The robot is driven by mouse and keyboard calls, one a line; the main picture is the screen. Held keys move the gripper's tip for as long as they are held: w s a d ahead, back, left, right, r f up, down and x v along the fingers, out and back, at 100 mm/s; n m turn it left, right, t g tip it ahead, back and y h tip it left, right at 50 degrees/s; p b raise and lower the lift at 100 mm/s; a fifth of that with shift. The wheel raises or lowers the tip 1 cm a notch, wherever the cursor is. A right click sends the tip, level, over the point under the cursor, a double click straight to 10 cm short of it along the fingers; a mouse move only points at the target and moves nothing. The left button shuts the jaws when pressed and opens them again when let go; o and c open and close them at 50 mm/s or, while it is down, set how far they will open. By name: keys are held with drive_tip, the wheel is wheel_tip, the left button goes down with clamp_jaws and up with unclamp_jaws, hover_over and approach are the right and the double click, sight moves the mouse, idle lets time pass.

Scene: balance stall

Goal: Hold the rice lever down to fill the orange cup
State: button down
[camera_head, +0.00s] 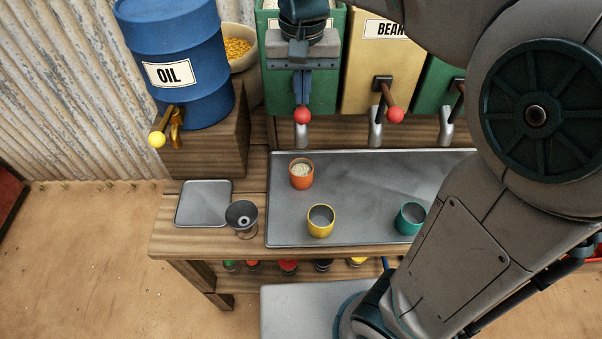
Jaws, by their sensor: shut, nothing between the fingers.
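The orange cup (301,180) stands upright on the metal tray, below the spout (301,136) of a green dispenser (337,88). Pale grain shows inside the cup. The lever's red knob (303,116) is in front of that dispenser. My gripper (303,101) is shut and points down, its fingertips at or just above the red knob. I cannot tell whether they touch it. My gripper and wrist hide most of the dispenser's front and its label, so I cannot read that it is rice. The lever's shaft is hidden behind the fingers.
A yellow cup (320,229) and a teal cup (409,226) stand on the tray (365,165). A metal funnel-like cup (242,222) is left of it. The bean dispenser lever (393,115) is to the right; an oil barrel (200,95) stands left. My arm covers the right side.

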sight(302, 109)
drive_tip(key=shift+f, duration=0.1)
wheel_tip(302, 109, down, 5)
drive_tip(key=b, duration=0.3)
drive_tip(key=shift+b, duration=0.3)
idle(1.6)
wheel_tip(302, 109, up, 5)
drive_tip(key=p, duration=0.4)
drive_tip(key=shift+r+p, duration=0.2)
drive_tip(key=shift+p, duration=0.1)
drive_tip(key=shift+f, duration=0.1)
